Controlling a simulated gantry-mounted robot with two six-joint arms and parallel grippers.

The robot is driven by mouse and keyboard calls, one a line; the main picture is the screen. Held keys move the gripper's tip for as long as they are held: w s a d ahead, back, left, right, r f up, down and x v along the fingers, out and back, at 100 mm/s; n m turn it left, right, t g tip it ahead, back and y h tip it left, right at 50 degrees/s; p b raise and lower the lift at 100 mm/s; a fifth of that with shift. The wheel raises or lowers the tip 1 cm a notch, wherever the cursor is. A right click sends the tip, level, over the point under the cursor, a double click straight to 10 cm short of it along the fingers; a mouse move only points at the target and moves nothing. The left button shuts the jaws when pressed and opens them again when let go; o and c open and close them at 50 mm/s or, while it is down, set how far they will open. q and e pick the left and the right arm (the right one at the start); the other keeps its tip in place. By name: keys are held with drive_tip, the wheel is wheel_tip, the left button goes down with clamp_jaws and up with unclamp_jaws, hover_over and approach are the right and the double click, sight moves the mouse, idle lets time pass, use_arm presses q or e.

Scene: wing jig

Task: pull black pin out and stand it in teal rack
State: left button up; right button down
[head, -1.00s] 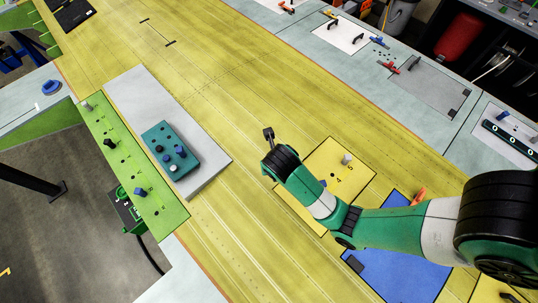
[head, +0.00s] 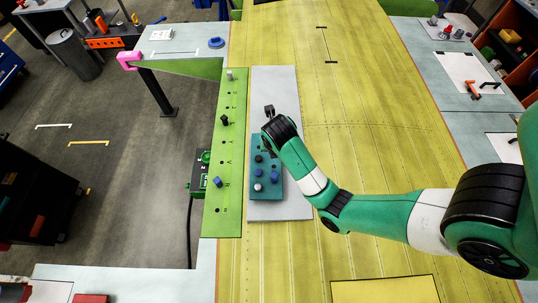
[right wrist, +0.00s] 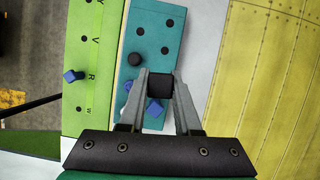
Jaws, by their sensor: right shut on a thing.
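My right gripper (head: 269,111) is shut on a black pin (right wrist: 160,83), which shows between the fingertips in the right wrist view. In that view the gripper is over the teal rack (right wrist: 160,20); I cannot tell its height above it. The rack also shows in the head view (head: 270,196), partly behind my right arm. It holds a black pin (head: 258,158), blue pins (head: 274,176) and a white pin (head: 258,187), and has open holes. Another black pin (head: 224,120) stands in the green strip (head: 231,150). My left gripper is not in view.
The rack lies on a grey plate (head: 290,212) on the yellow wing skin (head: 400,90). The green strip beside it also bears a white pin (head: 229,75) and a blue pin (head: 217,181). A yellow panel (head: 385,290) lies at the bottom.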

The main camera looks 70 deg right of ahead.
drive_tip(key=shift+s, duration=0.25)
drive_tip(key=shift+f, duration=0.15)
drive_tip(key=b, duration=0.6)
hover_over(273, 163)
drive_tip(key=a, duration=0.1)
drive_tip(key=f, duration=0.6)
drive_tip(key=shift+s+f, duration=0.1)
drive_tip(key=shift+s, duration=0.3)
drive_tip(key=shift+a+f, duration=0.1)
drive_tip(key=shift+f+b, duration=1.35)
drive_tip(key=shift+b, duration=0.2)
drive_tip(key=c, duration=0.5)
unclamp_jaws()
